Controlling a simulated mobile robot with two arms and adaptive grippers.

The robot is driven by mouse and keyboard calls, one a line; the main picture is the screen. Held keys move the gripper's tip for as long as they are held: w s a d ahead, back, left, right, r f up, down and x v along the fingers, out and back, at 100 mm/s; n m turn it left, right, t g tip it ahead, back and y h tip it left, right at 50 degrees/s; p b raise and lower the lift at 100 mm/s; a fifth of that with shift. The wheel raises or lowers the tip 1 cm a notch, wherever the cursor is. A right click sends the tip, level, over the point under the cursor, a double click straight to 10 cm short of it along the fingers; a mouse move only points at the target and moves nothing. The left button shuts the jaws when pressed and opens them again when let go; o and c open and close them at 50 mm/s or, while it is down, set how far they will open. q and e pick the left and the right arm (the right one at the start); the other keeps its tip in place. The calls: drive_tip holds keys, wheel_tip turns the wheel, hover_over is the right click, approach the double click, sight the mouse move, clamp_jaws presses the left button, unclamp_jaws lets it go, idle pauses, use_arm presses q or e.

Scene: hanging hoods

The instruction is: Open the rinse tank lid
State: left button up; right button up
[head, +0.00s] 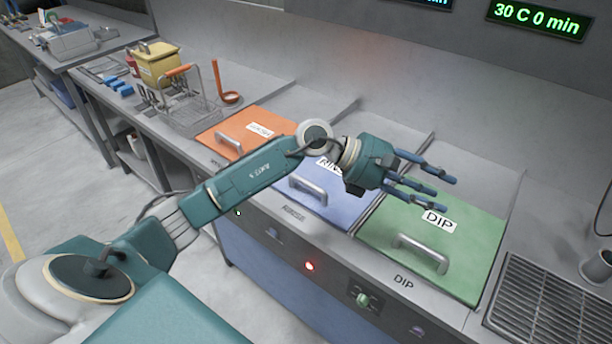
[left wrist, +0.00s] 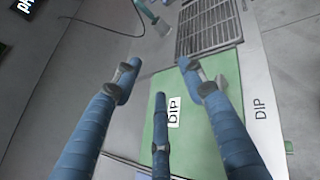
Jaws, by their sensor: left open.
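The rinse tank lid (head: 345,206) is blue and lies flat, shut, in the middle of the row in the head view. Its silver handle (head: 308,189) is near the front edge, and its label is partly hidden by my left arm. My left gripper (head: 425,182) is open and empty. It hangs above the seam between the blue lid and the green DIP lid (head: 460,265), with its fingers pointing right over the green one. The left wrist view shows the spread fingers (left wrist: 160,85) above the green lid. My right gripper is not in view.
An orange lid (head: 268,122) lies left of the rinse lid. A wire basket (head: 190,112), a yellow bin (head: 158,65) and an orange ladle (head: 231,97) stand farther left. A metal grate (head: 545,305) is at the right. The wall rises behind the tanks.

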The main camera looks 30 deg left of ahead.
use_arm(q)
drive_tip(key=w+a+f+m+g+y, duration=0.1)
drive_tip(key=w+a+f+m+y, duration=0.2)
drive_tip(key=a, duration=0.5)
drive_tip(key=g+y, duration=0.3)
drive_tip(key=y, duration=0.6)
approach(306, 181)
drive_tip(key=f+p, duration=0.1)
drive_tip(key=f, duration=0.1)
drive_tip(key=w+f+p, duration=0.1)
drive_tip(key=f, duration=0.2)
drive_tip(key=f+p, duration=0.1)
drive_tip(key=f, duration=0.2)
drive_tip(key=shift+w+d+f, duration=0.1)
drive_tip(key=shift+w+f, duration=0.05)
drive_tip(key=shift+w, duration=0.2)
drive_tip(key=shift+c, duration=0.5)
clamp_jaws()
